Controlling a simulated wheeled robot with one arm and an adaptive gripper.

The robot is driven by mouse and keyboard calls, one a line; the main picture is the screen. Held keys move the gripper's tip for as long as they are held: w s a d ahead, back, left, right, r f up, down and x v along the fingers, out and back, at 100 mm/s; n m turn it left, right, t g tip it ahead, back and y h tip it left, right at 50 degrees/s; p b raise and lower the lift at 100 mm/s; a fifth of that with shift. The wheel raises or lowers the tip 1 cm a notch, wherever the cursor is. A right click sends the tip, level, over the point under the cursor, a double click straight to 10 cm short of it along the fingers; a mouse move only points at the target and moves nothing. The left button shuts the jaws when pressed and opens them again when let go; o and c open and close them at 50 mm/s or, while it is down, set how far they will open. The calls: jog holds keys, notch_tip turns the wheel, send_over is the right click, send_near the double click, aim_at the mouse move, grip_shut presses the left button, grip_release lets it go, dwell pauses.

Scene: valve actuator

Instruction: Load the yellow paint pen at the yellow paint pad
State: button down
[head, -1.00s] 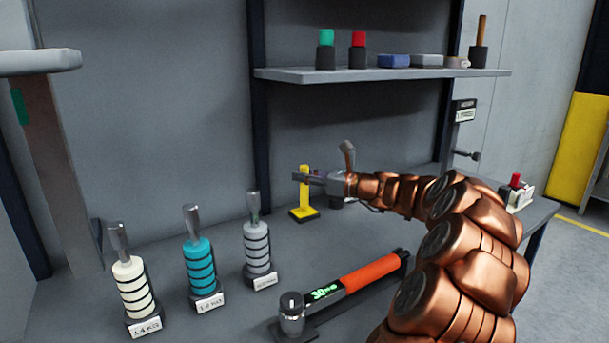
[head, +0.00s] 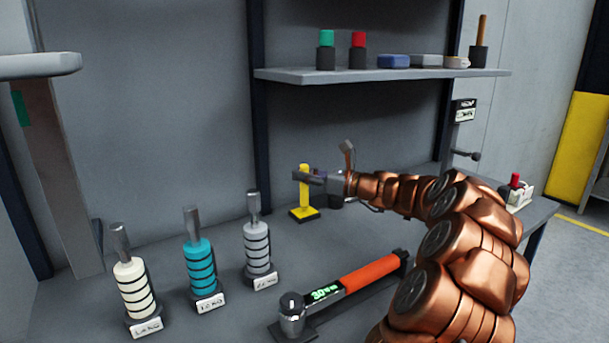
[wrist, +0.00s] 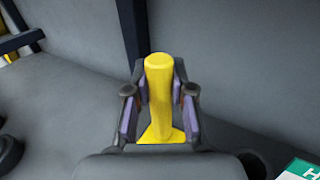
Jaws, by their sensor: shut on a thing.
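The yellow paint pen (head: 304,199) stands upright toward the back of the bench. Its lower end meets the yellow paint pad (head: 304,214), which has a dark edge; whether it touches or hovers just above is hard to tell. My gripper (head: 307,177) reaches in from the right and is shut on the pen's upper part. In the wrist view the pen (wrist: 159,95) is upright between the two purple-lined fingers, and yellow pad surface (wrist: 160,136) shows at its foot.
Cream (head: 132,285), teal (head: 201,265) and grey (head: 257,247) ringed weights stand at the left front. An orange-handled torque tool (head: 370,280) lies in front of my arm. A shelf (head: 380,75) with green and red pens hangs above the bench.

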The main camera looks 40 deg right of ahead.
jog(key=shift+r+p, duration=3.3)
jog(key=shift+p, duration=0.1)
